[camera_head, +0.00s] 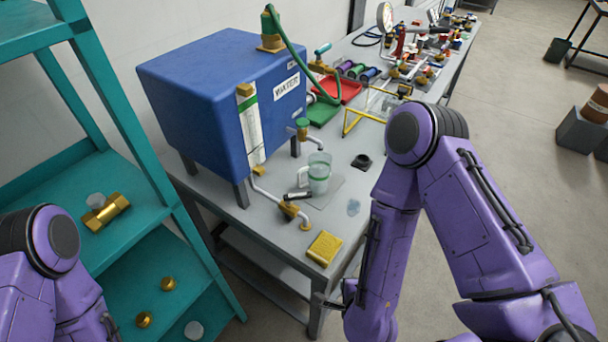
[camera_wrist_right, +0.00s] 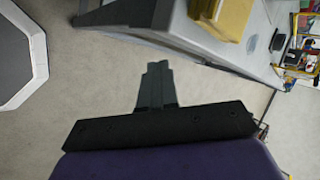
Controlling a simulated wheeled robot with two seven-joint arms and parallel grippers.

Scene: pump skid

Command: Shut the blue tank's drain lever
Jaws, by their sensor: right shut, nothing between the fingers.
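A black drain lever (camera_head: 298,196) sits on that valve, angled across the pipe. My right gripper (camera_head: 322,300) is low in front of the bench edge, apart from the lever. The right wrist view shows its fingers (camera_wrist_right: 156,72) shut together and empty, over the floor. My left arm enters at bottom left; its gripper is out of view.
A jug (camera_head: 319,176) stands beside the lever, under a green-handled tap (camera_head: 303,123). A teal shelf (camera_head: 130,225) stands left. Floor in front is clear.

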